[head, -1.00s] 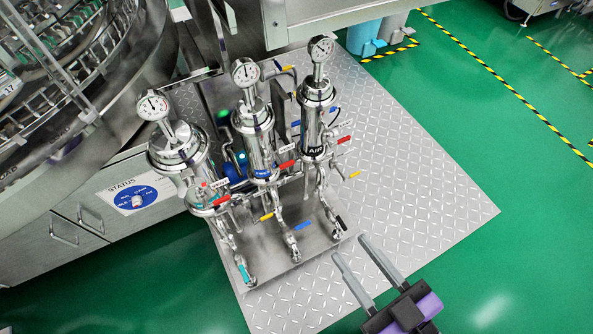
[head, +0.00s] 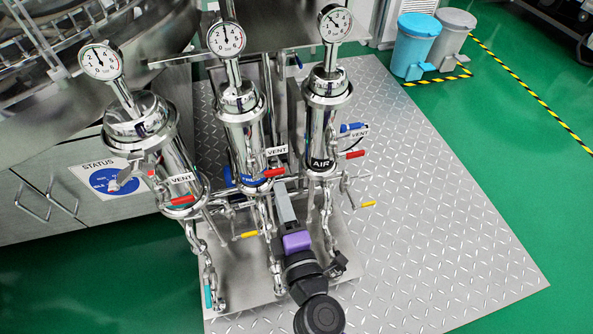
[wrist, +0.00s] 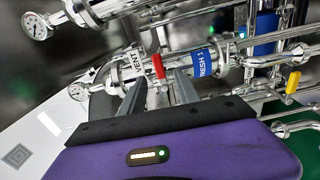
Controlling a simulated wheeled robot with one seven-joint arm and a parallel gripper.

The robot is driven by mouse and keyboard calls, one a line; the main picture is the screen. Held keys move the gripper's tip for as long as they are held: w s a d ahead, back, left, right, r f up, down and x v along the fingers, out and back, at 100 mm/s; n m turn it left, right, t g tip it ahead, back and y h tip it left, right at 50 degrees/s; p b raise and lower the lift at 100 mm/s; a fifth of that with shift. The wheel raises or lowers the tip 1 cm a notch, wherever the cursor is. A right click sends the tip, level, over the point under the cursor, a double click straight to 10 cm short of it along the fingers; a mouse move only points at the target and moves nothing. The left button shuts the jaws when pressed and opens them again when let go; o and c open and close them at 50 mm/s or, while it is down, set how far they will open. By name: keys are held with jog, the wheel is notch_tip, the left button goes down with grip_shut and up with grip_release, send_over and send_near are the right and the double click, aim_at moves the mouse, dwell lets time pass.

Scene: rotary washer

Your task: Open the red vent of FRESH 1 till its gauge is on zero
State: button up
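In the wrist view the red handle (wrist: 158,67) lies just beyond and between my fingertips. My gripper (wrist: 158,82) is open, the fingers apart with nothing held. I cannot tell whether a finger touches the handle.
The left housing (head: 150,140) and the AIR housing (head: 323,120) stand close on either side, with their own red handles. Yellow handles (head: 249,235) and pipes crowd below. Bare tread plate (head: 440,210) lies to the right; bins (head: 415,45) stand behind.

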aim_at(276, 174)
jog(key=x, duration=0.7)
jog(key=shift+w+d, duration=0.15)
jog(key=shift+w, duration=0.3)
grip_shut()
dwell(1.1)
